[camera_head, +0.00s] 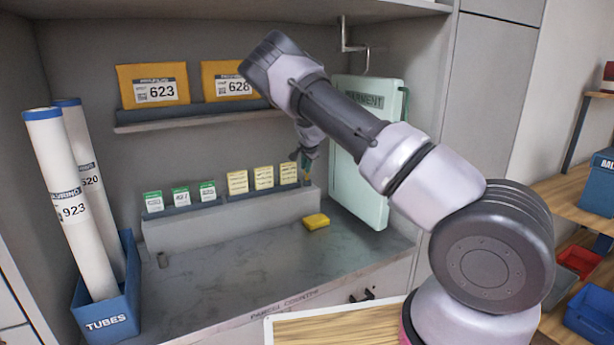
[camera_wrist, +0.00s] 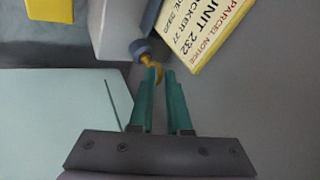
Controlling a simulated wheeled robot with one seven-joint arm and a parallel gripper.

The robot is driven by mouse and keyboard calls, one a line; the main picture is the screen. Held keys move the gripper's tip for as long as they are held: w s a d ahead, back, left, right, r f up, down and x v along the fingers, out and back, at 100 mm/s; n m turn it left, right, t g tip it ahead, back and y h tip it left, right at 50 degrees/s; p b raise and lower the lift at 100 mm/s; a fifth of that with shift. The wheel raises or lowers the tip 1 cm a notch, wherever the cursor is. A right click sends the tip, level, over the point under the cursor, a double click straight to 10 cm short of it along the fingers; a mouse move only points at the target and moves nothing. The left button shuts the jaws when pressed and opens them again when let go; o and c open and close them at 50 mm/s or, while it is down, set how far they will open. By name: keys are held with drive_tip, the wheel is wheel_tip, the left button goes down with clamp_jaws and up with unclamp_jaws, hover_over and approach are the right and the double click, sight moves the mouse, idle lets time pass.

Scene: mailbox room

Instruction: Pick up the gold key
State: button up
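A small curved gold piece (camera_wrist: 157,68), which looks like part of the gold key, shows at my fingertips in the wrist view. It runs from beside a dark round knob (camera_wrist: 140,48) into the narrow gap between my teal fingers. My gripper (camera_wrist: 161,74) has its fingertips close together around it; I cannot tell whether they press on it. The key's full shape is not clear. In the head view my gripper (camera_head: 304,163) is at the right end of the card ledge, and the key there is too small to make out.
A ledge (camera_head: 228,210) holds several green and yellow cards close to my gripper. A pale green board (camera_head: 366,150) stands just to the right. A yellow block (camera_head: 316,221) lies on the grey counter (camera_head: 237,270). A blue tube bin (camera_head: 105,318) stands left. The middle counter is mostly clear.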

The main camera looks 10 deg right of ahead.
clamp_jaws()
drive_tip(key=s+r, duration=0.3)
drive_tip(key=s, duration=1.4)
drive_tip(key=shift+s+a+r, duration=0.1)
drive_tip(key=shift+s+r, duration=0.1)
drive_tip(key=shift+r, duration=0.7)
drive_tip(key=shift+s+r, duration=0.15)
drive_tip(key=shift+r, duration=0.75)
drive_tip(key=shift+s+a+r, duration=0.1)
drive_tip(key=shift+s+r, duration=0.1)
drive_tip(key=shift+r, duration=0.7)
